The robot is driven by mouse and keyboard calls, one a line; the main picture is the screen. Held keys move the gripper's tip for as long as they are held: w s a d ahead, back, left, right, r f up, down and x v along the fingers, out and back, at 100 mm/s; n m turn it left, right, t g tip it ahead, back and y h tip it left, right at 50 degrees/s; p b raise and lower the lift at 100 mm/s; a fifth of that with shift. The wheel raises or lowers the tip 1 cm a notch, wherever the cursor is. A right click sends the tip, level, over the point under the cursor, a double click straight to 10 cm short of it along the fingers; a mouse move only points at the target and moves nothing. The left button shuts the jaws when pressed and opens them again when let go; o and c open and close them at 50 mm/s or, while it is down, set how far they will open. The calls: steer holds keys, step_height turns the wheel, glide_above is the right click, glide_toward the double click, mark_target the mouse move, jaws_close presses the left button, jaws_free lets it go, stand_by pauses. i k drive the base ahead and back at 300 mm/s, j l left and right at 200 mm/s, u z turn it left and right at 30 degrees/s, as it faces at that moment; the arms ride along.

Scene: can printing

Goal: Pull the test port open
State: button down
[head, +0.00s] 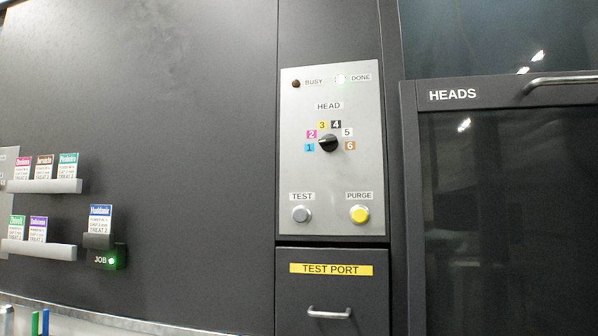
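The test port (300,290) is a dark grey drawer-like panel below the control panel, at the bottom middle of the head view. A yellow label reading "TEST PORT" (331,269) is on its upper part. A silver bar handle (329,313) runs across it below the label. The front looks flush with the machine face, and its lower part is cut off by the picture's bottom edge. My gripper is not in view.
A grey control panel (300,110) sits above, with a selector knob (328,143), a grey TEST button (302,214) and a yellow PURGE button (359,214). The DONE light glows. The HEADS door (500,200) is right; card racks (45,187) and a JOB holder (106,257) are left.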

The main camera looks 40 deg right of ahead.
mark_target(320, 292)
steer(key=l+z, duration=0.2)
steer(key=l, duration=0.5)
steer(key=i+l+z, duration=0.1)
steer(key=l+z, duration=0.15)
steer(key=l, duration=0.45)
